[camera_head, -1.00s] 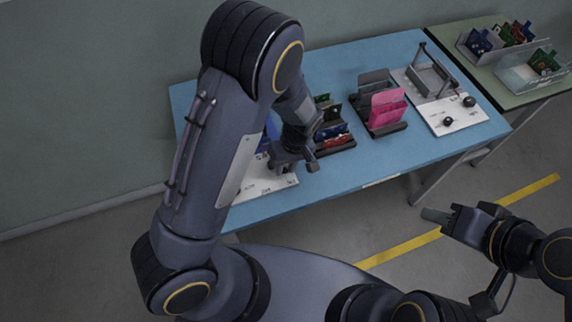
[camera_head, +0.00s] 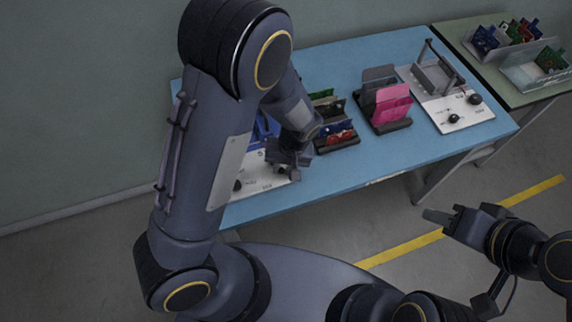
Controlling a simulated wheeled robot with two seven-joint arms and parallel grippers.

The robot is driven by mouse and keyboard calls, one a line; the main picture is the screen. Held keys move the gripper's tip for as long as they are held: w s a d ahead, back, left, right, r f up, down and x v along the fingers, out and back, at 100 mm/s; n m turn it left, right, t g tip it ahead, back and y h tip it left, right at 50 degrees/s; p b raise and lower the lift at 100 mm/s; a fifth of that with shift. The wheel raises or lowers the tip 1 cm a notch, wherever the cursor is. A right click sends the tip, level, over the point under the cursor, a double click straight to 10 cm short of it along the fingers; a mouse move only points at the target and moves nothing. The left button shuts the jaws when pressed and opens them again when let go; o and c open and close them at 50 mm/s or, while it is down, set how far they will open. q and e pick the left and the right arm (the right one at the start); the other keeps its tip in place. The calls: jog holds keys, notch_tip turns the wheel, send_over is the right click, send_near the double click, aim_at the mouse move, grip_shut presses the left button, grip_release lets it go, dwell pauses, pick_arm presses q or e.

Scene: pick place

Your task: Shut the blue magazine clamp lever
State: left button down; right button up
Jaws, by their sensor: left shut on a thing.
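The blue magazine clamp (camera_head: 264,130) stands on a white base plate (camera_head: 262,184) at the left of the blue table. My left arm covers much of both. My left gripper (camera_head: 284,167) is at the right side of this plate, low over it and pointing down. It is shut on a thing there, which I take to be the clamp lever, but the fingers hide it. The lever's angle cannot be made out. My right gripper (camera_head: 441,218) hangs in front of the table, away from everything; its jaw opening is unclear.
A dark rack with several boards (camera_head: 337,132) stands just right of my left gripper. Further right are a holder with a pink panel (camera_head: 392,103) and another white fixture plate (camera_head: 470,117). A green table (camera_head: 522,94) with bins is at the far right. The table's front strip is clear.

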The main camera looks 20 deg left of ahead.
pick_arm(q)
jog(key=m, duration=0.2)
jog(key=a+m+b, duration=0.1)
jog(key=s+m+t+b, duration=0.1)
jog(key=m, duration=0.1)
jog(key=shift+a+m, duration=0.3)
jog(key=shift+a, duration=0.1)
jog(key=shift+s+a+r+m+t+b, duration=0.15)
jog(key=shift+a+m+b, duration=0.25)
jog(key=shift+m, duration=0.55)
jog(key=shift+s+a+f+m+t+b, duration=0.1)
jog(key=shift+a+m+t+b, duration=0.25)
jog(key=shift+m, duration=0.6)
jog(key=c, duration=1.3)
grip_release()
jog(key=shift+a, duration=0.1)
jog(key=w+v, duration=0.1)
jog(key=v, duration=0.6)
jog(key=shift+s+r+p, duration=0.4)
jog(key=shift+s+r, duration=0.05)
